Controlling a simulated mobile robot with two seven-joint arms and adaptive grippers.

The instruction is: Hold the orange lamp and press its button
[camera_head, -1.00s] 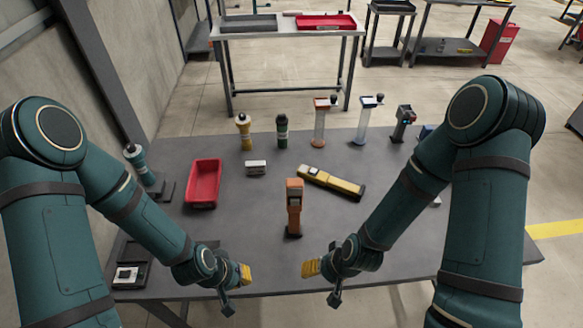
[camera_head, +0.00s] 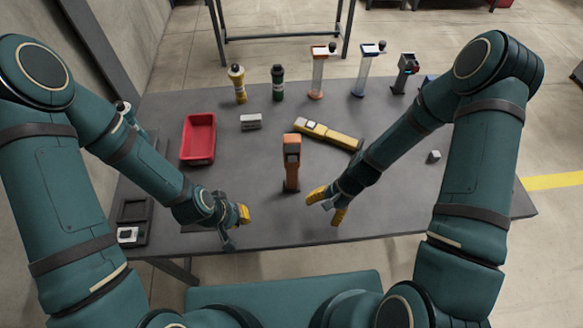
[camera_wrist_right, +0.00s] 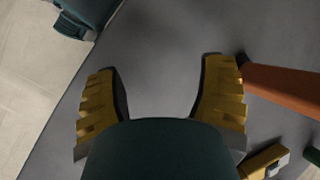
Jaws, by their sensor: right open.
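The orange lamp (camera_head: 291,165) stands upright on the dark table in front of me, between my two grippers. Its orange body also shows at the right edge of the right wrist view (camera_wrist_right: 285,88). I cannot make out its button. My right gripper (camera_head: 326,206) is open and empty, low over the table just right of the lamp's lower part. In the right wrist view its yellow-padded fingers (camera_wrist_right: 162,68) are spread, with the lamp outside them, beside the right finger. My left gripper (camera_head: 237,228) is left of the lamp and nearer me, apart from it, with its fingers seemingly spread.
A yellow tool (camera_head: 328,134) lies just behind the lamp. A red bin (camera_head: 198,139) and a small pale block (camera_head: 251,121) are to the left. Several upright devices, including a dark green one (camera_head: 278,84), line the back. A black tray (camera_head: 134,212) is at the front left.

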